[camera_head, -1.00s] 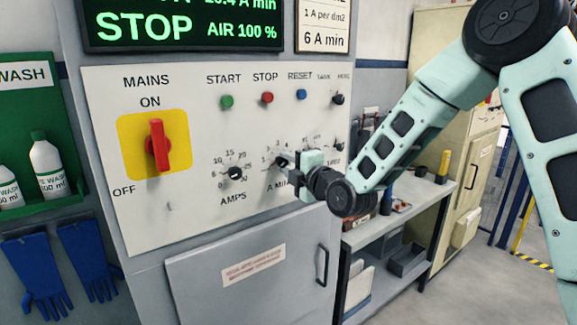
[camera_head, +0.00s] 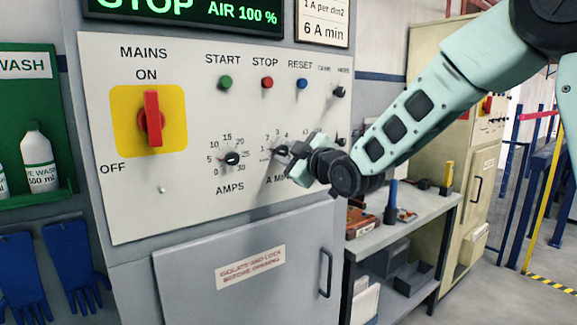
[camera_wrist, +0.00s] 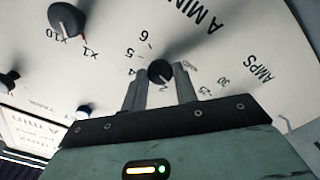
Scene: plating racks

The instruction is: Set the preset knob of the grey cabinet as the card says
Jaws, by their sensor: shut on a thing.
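The grey cabinet's white panel (camera_head: 190,190) fills the left and middle of the head view. Its A MIN knob (camera_head: 278,152) is small and dark, with a numbered scale around it. In the wrist view this black knob (camera_wrist: 160,71) sits between my fingertips. My gripper (camera_head: 289,152) is shut on it, with the fingers slanted; the fingers also show in the wrist view (camera_wrist: 159,88). I cannot read the pointer surely. The card (camera_head: 323,22) above the panel reads "1 A per dm2" and "6 A min"; its top is cut off.
The AMPS knob (camera_head: 231,158) is left of my gripper. A x1/x10 knob (camera_wrist: 67,20) is close by. The red mains switch (camera_head: 152,118) and the green (camera_head: 226,83), red (camera_head: 267,83) and blue (camera_head: 302,83) buttons stick out. A bench (camera_head: 420,205) stands at right.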

